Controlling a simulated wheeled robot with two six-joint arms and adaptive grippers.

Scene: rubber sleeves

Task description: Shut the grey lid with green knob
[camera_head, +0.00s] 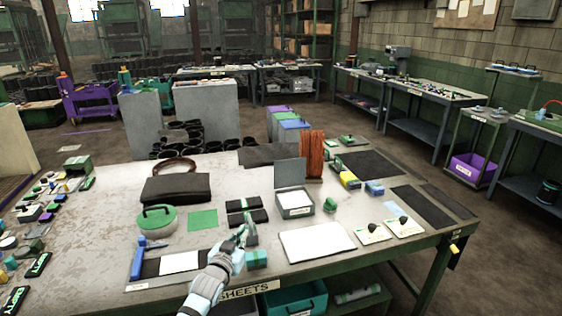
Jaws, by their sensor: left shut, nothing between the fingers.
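A small grey box (295,211) with a label on its front stands on the table right of the middle. Its grey lid (289,173) stands upright at the back edge, open, and white contents show inside. I cannot make out a green knob on the lid; a small green object (330,206) lies on the table just right of the box. My left gripper (248,229) comes in from the bottom, shut and empty, over the table to the front left of the box and apart from it. My right gripper is out of view.
Black items (247,215) and a teal block (257,259) lie close to my left gripper. A white sheet (318,243) is in front of the box. A round green-lidded tin (157,220), a black bag (176,188) and an orange-brown coil (313,155) stand around.

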